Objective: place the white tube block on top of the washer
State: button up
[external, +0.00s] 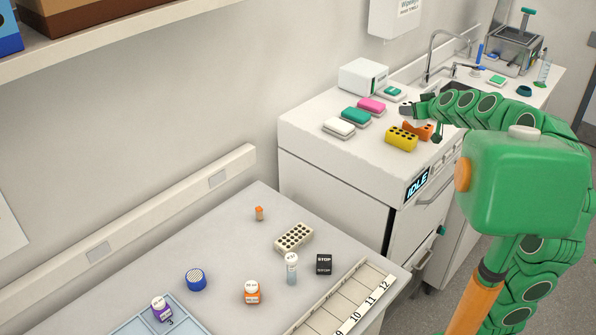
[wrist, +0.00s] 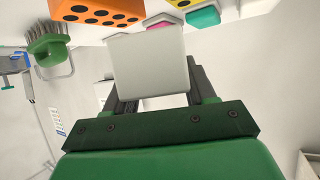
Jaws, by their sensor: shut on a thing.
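The white tube block (wrist: 150,60) is between the fingers of my gripper (wrist: 160,92), which is shut on it. In the wrist view its plain pale face hides the fingertips. In the external view the block (external: 405,108) shows small and greyish at the end of my green arm, by my gripper (external: 418,109), over the far part of the washer top. The washer (external: 330,165) is the white cabinet with a lit IDLE display (external: 417,184). I cannot tell whether the block touches its top.
On the washer top are an orange block (external: 424,130), a yellow block (external: 401,139), pink (external: 371,106), teal (external: 356,116) and white (external: 339,127) pieces, and a white box (external: 363,77). A green brush (wrist: 48,45) is near. A cream holed rack (external: 294,237) lies on the near table.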

jog(key=s+a+n+g+y, duration=0.7)
jog(key=s+a+n, duration=0.2)
jog(key=shift+w+d+f, duration=0.1)
jog(key=shift+f, duration=1.65)
jog(key=shift+w+d+f, duration=0.1)
jog(key=shift+f, duration=1.65)
jog(key=shift+f, duration=0.55)
jog(key=o, duration=1.3)
jog(key=shift+o, duration=0.2)
jog(key=shift+d, duration=0.1)
jog(key=shift+v, duration=3.85)
